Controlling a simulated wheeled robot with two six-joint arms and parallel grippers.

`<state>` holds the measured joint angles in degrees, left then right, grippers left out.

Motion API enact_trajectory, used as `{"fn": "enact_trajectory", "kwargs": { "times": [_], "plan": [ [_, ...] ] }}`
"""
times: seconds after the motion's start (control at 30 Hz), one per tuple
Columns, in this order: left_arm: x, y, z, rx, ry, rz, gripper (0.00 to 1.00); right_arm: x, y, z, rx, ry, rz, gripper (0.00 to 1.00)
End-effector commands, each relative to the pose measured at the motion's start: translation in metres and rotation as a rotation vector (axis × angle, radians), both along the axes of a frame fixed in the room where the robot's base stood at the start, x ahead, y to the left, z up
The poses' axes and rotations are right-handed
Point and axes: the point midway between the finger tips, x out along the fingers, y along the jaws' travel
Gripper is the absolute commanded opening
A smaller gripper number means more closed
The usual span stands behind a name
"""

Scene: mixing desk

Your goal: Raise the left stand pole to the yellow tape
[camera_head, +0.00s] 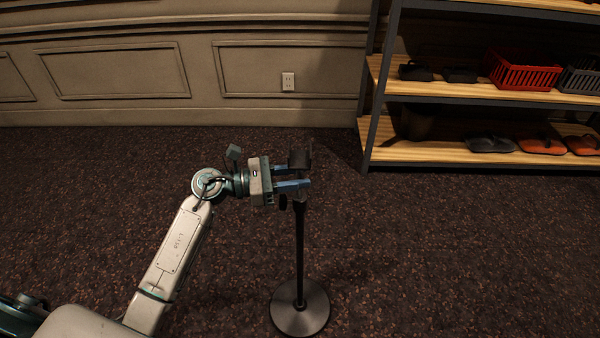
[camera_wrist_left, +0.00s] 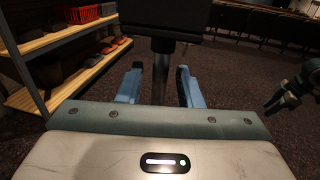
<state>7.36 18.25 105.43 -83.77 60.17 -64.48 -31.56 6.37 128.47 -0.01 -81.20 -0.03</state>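The stand has a thin black pole (camera_head: 300,245), a round metal base (camera_head: 300,310) on the floor and a dark block (camera_head: 300,159) on top. It stands upright. My left gripper (camera_head: 300,177) is at the upper part of the pole, just below the top block. In the left wrist view the pole (camera_wrist_left: 160,75) runs between the two blue fingers, with a visible gap on each side, so the gripper is open around it. No yellow tape can be made out. My right gripper (camera_wrist_left: 278,101) seems to show at the right edge of the left wrist view; its state is unclear.
A shelf rack (camera_head: 470,90) with wooden boards stands at the back right, holding a red basket (camera_head: 522,72) and several shoes. A panelled wall (camera_head: 150,75) with an outlet (camera_head: 288,81) is behind. The carpet around the stand is clear.

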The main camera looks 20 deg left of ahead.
Motion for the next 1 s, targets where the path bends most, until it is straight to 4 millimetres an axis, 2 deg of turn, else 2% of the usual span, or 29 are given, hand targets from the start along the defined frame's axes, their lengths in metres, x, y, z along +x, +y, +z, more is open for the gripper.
{"fn": "enact_trajectory", "kwargs": {
  "times": [0.13, 0.47, 0.63, 0.87, 1.0],
  "plan": [
    [0.0042, -0.0077, 0.0005, -0.001, 0.0, 0.0, 0.33, 0.0008, -0.0005, -0.0054, 0.0, 0.003, -0.001, 0.36],
    [0.0049, -0.0094, -0.0003, 0.001, 0.0, 0.001, 0.33, 0.0008, -0.0006, -0.0075, 0.0, 0.004, -0.001, 0.36],
    [0.0049, -0.0093, -0.0002, 0.001, 0.0, 0.0, 0.0, 0.0007, -0.0004, -0.0074, 0.001, 0.004, -0.002, 0.36],
    [0.0049, -0.0092, 0.0005, 0.001, 0.0, 0.0, 0.0, 0.0008, -0.0003, -0.0066, 0.001, 0.003, -0.002, 0.36],
    [0.0049, -0.0092, 0.0079, 0.001, -0.002, 0.0, 0.0, 0.0016, -0.0006, -0.0062, 0.001, 0.001, -0.002, 0.36]
  ]
}}
